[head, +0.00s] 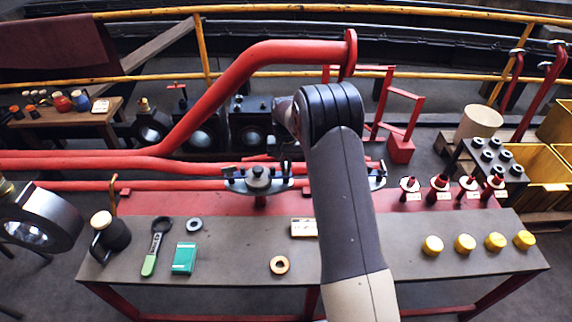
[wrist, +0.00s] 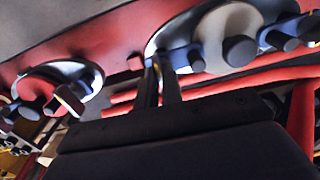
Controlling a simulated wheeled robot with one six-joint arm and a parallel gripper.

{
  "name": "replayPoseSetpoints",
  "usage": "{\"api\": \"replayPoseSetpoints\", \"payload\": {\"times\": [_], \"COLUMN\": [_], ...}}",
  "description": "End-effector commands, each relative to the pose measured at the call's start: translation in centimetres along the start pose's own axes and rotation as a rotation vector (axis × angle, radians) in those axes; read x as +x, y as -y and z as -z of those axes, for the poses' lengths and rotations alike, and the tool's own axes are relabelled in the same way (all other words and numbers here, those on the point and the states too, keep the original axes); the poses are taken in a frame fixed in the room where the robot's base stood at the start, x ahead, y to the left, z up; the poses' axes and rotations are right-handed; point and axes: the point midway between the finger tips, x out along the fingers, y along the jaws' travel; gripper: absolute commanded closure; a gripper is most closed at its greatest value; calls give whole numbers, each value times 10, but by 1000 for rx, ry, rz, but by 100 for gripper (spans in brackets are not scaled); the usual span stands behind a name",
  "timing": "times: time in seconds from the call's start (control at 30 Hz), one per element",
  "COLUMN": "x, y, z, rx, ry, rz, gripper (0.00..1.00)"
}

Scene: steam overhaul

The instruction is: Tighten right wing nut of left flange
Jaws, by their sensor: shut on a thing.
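The left flange (head: 258,180) is a round pale fitting with a dark centre knob, on the red pipework behind the bench. In the wrist view the same flange (wrist: 232,28) is large at the upper right. My gripper (head: 287,168) reaches down at the flange's right side. In the wrist view its two dark fingers (wrist: 162,68) are close together at the right wing nut (wrist: 184,59), a small blue piece beside the disc. They are shut on this nut, and their tips partly hide it. The left wing nut (head: 229,174) sits free on the opposite side.
A second flange (wrist: 62,85) shows in the wrist view; in the head view my arm mostly hides it. The bench (head: 225,265) carries a wrench (head: 155,245), a green box (head: 184,258), a copper ring (head: 279,265) and yellow caps (head: 465,243). A thick red pipe (head: 205,110) rises close behind.

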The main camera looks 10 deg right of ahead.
Motion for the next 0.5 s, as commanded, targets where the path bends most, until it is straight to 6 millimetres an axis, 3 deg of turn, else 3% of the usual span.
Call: {"api": "replayPoseSetpoints", "payload": {"times": [0.17,0.2,0.5], "x": [-2,-2,-1], "y": [0,0,0], "z": [1,1,1], "rx": [1,1,-1], "ry": [-5,-5,-2], "rz": [2,2,1], "gripper": [100,91,71]}}
